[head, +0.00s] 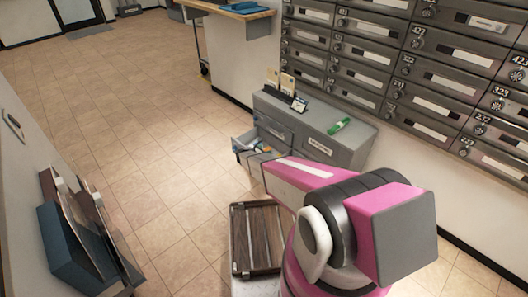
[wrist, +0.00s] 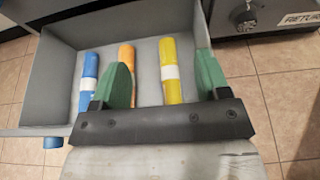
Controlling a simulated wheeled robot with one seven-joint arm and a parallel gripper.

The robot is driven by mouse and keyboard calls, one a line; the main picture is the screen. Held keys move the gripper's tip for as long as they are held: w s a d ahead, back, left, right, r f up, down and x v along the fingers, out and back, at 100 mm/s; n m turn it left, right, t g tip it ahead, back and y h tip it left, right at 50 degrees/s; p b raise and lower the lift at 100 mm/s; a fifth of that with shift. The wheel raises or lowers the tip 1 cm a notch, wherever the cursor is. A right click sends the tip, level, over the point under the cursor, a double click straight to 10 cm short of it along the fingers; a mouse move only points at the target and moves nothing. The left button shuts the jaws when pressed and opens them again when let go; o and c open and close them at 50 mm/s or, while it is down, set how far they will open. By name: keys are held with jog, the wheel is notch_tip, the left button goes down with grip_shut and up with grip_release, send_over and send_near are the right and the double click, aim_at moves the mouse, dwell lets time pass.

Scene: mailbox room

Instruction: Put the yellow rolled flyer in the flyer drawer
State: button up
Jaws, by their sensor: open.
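The yellow rolled flyer (wrist: 171,75), with a white band, lies in the open grey drawer (wrist: 50,72) in the wrist view. A blue rolled flyer (wrist: 88,78) and an orange rolled flyer (wrist: 127,58) lie to its left. My gripper (wrist: 163,80) is open, its green fingers apart. In the picture the yellow flyer shows between the fingers, apart from both. The drawer also shows in the head view (head: 237,147), pulled out of the grey cabinet (head: 345,145). There my arm partly hides it, and I cannot make out the fingers clearly.
A green roll (head: 339,125) and a holder with papers (head: 286,88) sit on the cabinet top. Mailboxes (head: 430,75) line the wall behind. A brown tray (head: 235,240) is beside my arm. A wall rack with folders (head: 75,235) is at left.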

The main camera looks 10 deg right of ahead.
jog(key=v, duration=1.1)
jog(key=s+d+r+m+g+y, duration=0.3)
jog(key=s+d+r+m+g, duration=0.3)
jog(key=s+d+r+m, duration=0.65)
jog(key=s+r+m+g+y, duration=0.2)
jog(key=s+r+m+y, duration=0.6)
jog(key=s+r+m, duration=0.4)
jog(key=s+r, duration=0.3)
jog(key=shift+s+d+m, duration=0.25)
jog(key=shift+m, duration=0.1)
jog(key=shift+r, duration=0.1)
